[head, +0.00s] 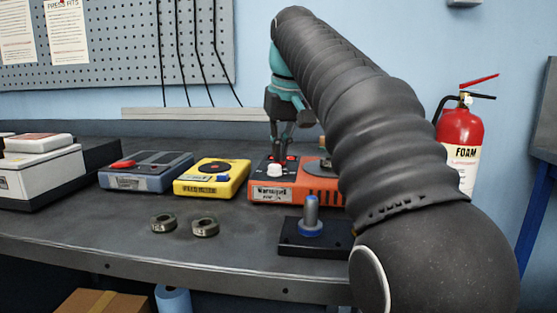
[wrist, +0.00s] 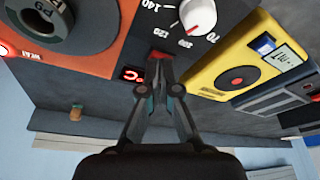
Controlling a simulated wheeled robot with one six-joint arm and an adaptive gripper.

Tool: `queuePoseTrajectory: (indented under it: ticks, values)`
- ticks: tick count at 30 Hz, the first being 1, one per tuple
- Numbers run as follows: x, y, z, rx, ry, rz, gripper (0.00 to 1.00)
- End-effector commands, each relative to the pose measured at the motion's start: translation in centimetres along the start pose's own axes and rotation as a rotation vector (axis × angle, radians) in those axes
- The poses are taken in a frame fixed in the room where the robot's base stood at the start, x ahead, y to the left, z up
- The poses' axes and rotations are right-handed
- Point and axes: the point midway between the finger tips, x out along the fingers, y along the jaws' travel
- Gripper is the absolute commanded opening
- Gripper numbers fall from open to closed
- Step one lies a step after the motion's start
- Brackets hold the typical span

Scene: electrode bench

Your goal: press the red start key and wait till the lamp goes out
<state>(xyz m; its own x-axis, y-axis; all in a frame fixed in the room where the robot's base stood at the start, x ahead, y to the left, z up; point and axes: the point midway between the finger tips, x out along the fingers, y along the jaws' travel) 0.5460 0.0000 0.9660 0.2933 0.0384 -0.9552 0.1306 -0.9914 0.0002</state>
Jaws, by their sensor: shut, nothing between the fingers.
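An orange device (head: 315,191) stands on the bench, with a white knob (head: 274,170) at its front left; its panel also shows in the wrist view (wrist: 115,35). The red key (wrist: 158,57) is by my fingertips in the wrist view, partly hidden behind them; I cannot tell whether they touch or press it. My gripper (head: 278,150) is shut, empty and pointing down over the device's left part. A small dark display (wrist: 131,73) beside the key shows a red character. A pale, red-rimmed round spot (wrist: 3,50) is cut off at the left edge; I cannot tell if it is the lamp.
A yellow device (head: 211,178) and a blue-grey device (head: 146,171) stand to the left. A black base (head: 292,246) with an upright post (head: 311,212) is in front. Two metal rings (head: 164,222) lie on the bench. My arm hides the device's right side.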

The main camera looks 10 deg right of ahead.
Motion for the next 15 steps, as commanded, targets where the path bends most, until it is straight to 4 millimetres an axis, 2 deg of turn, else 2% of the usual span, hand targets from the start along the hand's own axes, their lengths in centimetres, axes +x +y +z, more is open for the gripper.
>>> queuePoseTrajectory:
  ticks: [5,15]
  values:
    - [-0.4,0.0,-0.1,0.0,-0.001,0.0,0.0]
    - [-2.4,0.0,-0.8,0.0,0.0,0.0,0.0]
